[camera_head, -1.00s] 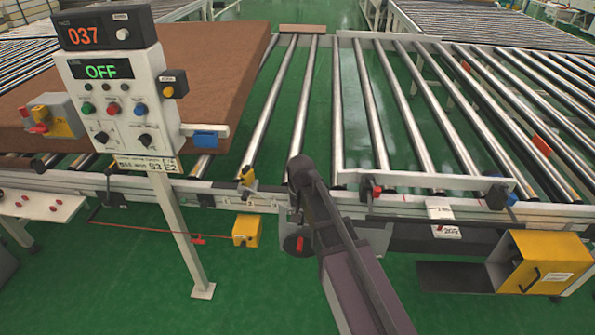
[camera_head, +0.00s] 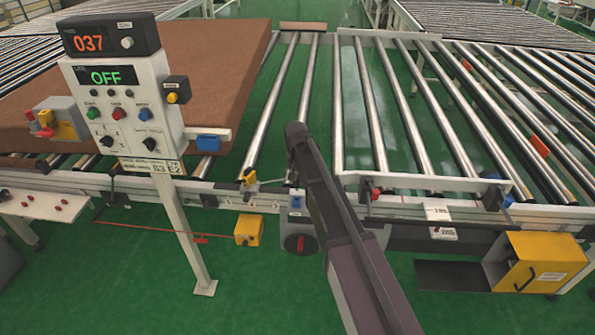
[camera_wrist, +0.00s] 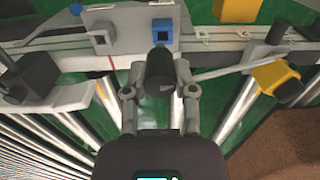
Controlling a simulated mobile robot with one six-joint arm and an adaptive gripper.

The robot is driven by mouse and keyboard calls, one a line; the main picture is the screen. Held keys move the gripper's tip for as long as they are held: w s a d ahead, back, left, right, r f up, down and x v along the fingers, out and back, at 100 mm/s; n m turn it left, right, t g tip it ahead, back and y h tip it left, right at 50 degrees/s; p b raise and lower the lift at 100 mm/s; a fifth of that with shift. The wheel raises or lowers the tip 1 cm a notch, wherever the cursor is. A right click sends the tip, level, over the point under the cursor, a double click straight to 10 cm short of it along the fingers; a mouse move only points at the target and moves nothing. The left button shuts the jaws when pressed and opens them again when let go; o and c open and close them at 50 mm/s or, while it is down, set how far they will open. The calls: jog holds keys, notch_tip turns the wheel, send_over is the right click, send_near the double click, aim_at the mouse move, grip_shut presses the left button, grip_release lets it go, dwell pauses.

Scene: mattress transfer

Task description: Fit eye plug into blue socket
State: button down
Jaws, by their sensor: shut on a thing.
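The blue socket (camera_wrist: 162,32) is a small blue block with a dark square opening, on a light plate at the top of the wrist view. In the head view the blue socket (camera_head: 296,202) sits above a red knob on the front rail. My gripper (camera_wrist: 160,90) is shut on a dark cylinder, which I take to be the eye plug (camera_wrist: 160,68). The plug is between the fingers, just below the socket in the wrist picture and apart from it. In the head view my own arm hides the gripper and plug.
A grey box with a red knob (camera_head: 299,243) hangs under the rail. A yellow clamp (camera_wrist: 277,78) is at the right in the wrist view. The control panel (camera_head: 118,100) stands left, before the brown mattress (camera_head: 215,70). Metal rollers (camera_head: 375,110) lie beyond the rail.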

aim_at(296, 186)
jog(key=shift+w+a+r, duration=0.1)
jog(key=shift+w+r, duration=0.05)
jog(key=shift+w, duration=0.35)
jog(key=shift+w+a+r, duration=0.1)
jog(key=shift+w+r, duration=0.05)
jog(key=shift+w, duration=0.35)
jog(key=shift+f, duration=0.15)
jog(key=shift+f+b, duration=2.75)
jog(key=shift+f+b, duration=1.7)
jog(key=shift+c, duration=1.8)
grip_release()
jog(key=shift+r, duration=0.1)
